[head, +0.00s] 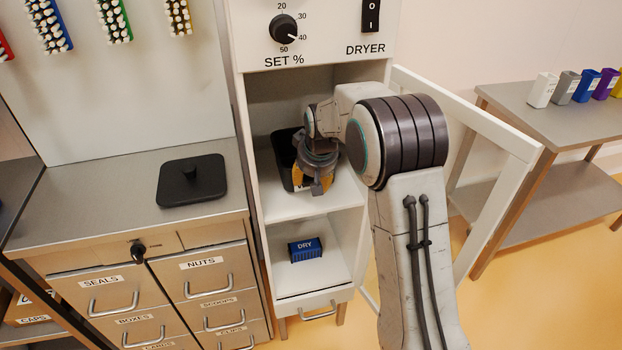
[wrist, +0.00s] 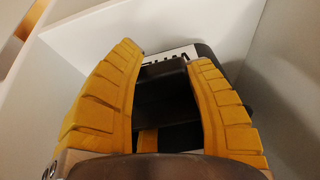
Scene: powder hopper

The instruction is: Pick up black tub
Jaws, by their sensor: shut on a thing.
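The black tub (head: 282,147) stands in the upper compartment of the white dryer cabinet (head: 280,208), on its floor. My gripper (head: 313,178) reaches in from the right and covers much of the tub. In the wrist view my gripper (wrist: 167,62) has its yellow fingers on both sides of a black part of the tub (wrist: 165,105) and is shut on it. A white label with dark letters shows just beyond the fingertips. The tub's far side and underside are hidden.
The dryer's door (head: 500,215) stands open on the right. A blue DRY box (head: 306,250) sits in the compartment below. A black lid with a knob (head: 192,181) lies on the left counter (head: 90,210). Several coloured containers stand on the right table (head: 575,118).

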